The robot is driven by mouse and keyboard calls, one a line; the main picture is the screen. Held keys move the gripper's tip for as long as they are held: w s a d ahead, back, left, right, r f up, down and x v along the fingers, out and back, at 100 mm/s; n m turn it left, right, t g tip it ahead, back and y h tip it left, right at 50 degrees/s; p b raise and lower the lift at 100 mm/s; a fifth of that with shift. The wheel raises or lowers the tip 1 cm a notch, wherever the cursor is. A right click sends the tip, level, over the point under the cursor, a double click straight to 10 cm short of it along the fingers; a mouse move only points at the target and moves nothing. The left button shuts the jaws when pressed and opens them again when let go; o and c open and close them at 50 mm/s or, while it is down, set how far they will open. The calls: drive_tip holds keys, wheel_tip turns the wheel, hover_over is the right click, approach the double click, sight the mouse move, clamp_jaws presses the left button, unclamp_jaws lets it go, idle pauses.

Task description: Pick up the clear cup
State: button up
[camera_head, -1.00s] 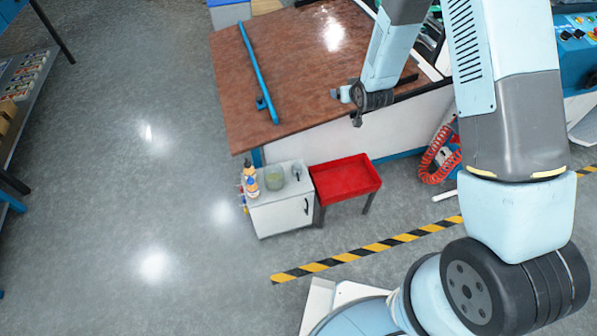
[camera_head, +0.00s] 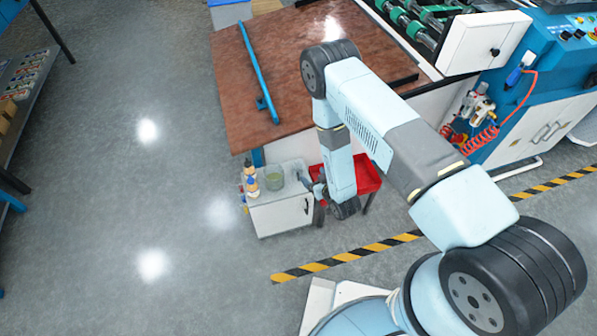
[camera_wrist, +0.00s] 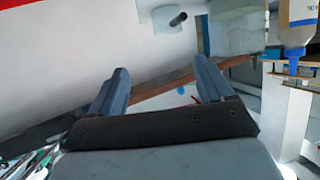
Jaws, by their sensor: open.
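The clear cup (camera_head: 297,173) appears as a small, faint, see-through shape at the right of the white cabinet's top in the head view. In the wrist view a pale see-through shape (camera_wrist: 160,17) at the top, with a dark rod-like piece by it, looks like this cup. My gripper (camera_head: 317,187) is just right of the cup in the head view, by the cabinet's right edge. In the wrist view my gripper (camera_wrist: 160,78) has its two fingers apart with nothing between them. The cup stands beyond the fingertips, apart from them.
A greenish container (camera_head: 274,178) and a glue bottle (camera_head: 251,180) stand left of the cup on the white cabinet (camera_head: 278,217). A red tray (camera_head: 367,176) is beside the cabinet, partly hidden by my arm. A brown-topped table (camera_head: 240,110) stands behind. Floor at left is clear.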

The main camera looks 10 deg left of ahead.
sight(300, 171)
drive_tip(key=x, duration=0.4)
drive_tip(key=s+f+x, duration=0.1)
drive_tip(key=x, duration=0.8)
drive_tip(key=shift+s+a+f, duration=0.2)
drive_tip(key=shift+s+f, duration=0.15)
drive_tip(key=shift+f, duration=0.05)
drive_tip(key=c, duration=1.1)
